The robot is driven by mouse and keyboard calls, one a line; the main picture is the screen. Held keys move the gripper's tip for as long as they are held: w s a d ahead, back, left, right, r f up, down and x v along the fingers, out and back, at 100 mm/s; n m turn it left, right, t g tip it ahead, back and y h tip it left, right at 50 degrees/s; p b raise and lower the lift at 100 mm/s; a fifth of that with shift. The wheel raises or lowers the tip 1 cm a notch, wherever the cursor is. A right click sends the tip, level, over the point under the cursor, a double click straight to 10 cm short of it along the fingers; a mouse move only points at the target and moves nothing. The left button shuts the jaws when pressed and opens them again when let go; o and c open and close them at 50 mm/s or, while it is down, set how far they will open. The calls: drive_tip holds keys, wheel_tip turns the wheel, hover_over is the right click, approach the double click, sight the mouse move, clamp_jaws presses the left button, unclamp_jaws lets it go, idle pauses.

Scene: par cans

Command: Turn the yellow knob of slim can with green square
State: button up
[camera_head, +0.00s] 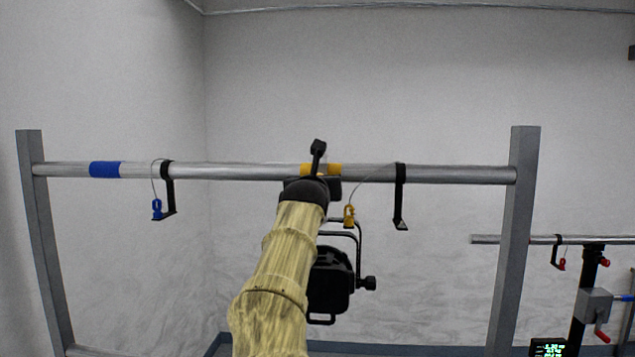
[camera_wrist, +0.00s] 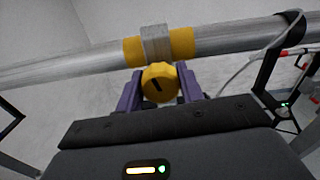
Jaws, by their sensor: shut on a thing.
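The yellow knob (camera_wrist: 160,83) is round with a dark slot. In the wrist view it sits just below the metal pipe, under a silver clamp band (camera_wrist: 156,42) between two yellow stripes. The two purple fingers of my gripper (camera_wrist: 160,94) stand on either side of the knob and are shut on it. In the head view a black can (camera_head: 329,283) hangs by its yoke below the pipe, partly behind my arm. My wrist hides the knob and my fingertips there. I see no green square on the can.
The silver pipe (camera_head: 240,172) spans two grey posts, the right one (camera_head: 513,230) near the right side. Black hooks hang beside my arm, with a blue clip (camera_head: 157,209) and a yellow clip (camera_head: 349,216) on thin cables. A second, lower pipe (camera_head: 500,239) is at right.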

drive_tip(key=o, duration=1)
drive_tip(key=s+b, duration=0.2)
drive_tip(key=s, duration=0.3)
drive_tip(key=s+b, duration=0.3)
drive_tip(key=s, duration=0.3)
drive_tip(key=s+b, duration=0.3)
drive_tip(key=s, duration=0.3)
drive_tip(key=shift+s+a, duration=0.2)
drive_tip(key=shift+a, duration=0.15)
drive_tip(key=shift+f, duration=0.1)
